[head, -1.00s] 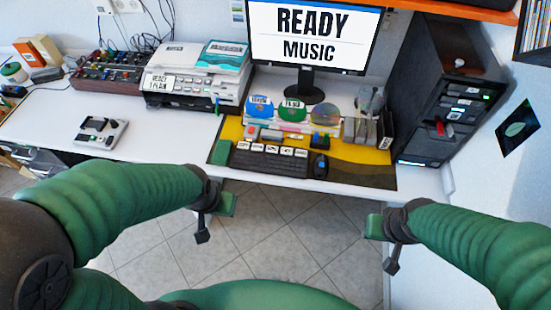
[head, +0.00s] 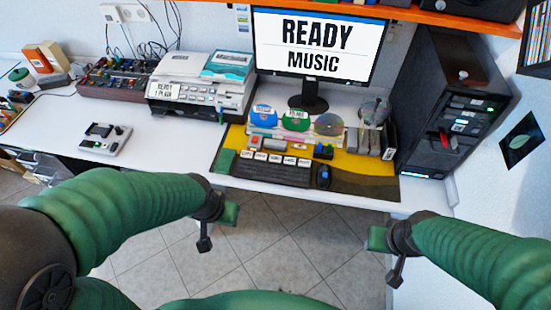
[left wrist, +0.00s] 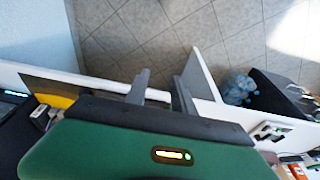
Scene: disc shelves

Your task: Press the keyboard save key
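The dark keyboard (head: 267,172) lies on the yellow and dark desk mat (head: 365,182) near the desk's front edge. A row of white labelled keys (head: 275,158) runs along its back; the labels are too small to read, so I cannot tell which is save. My left gripper (head: 217,226) hangs in front of the desk, below and left of the keyboard, touching nothing. In the left wrist view its two dark fingers (left wrist: 160,94) stand apart with nothing between them. My right gripper (head: 386,254) is in front of the desk, right of the keyboard; its finger gap is unclear.
A mouse (head: 323,176) lies right of the keyboard and a green block (head: 224,161) left of it. Discs (head: 295,119) stand behind. The monitor (head: 318,48) reads READY MUSIC. A black tower (head: 455,105) stands at right, a printer (head: 205,82) at left. Floor before the desk is clear.

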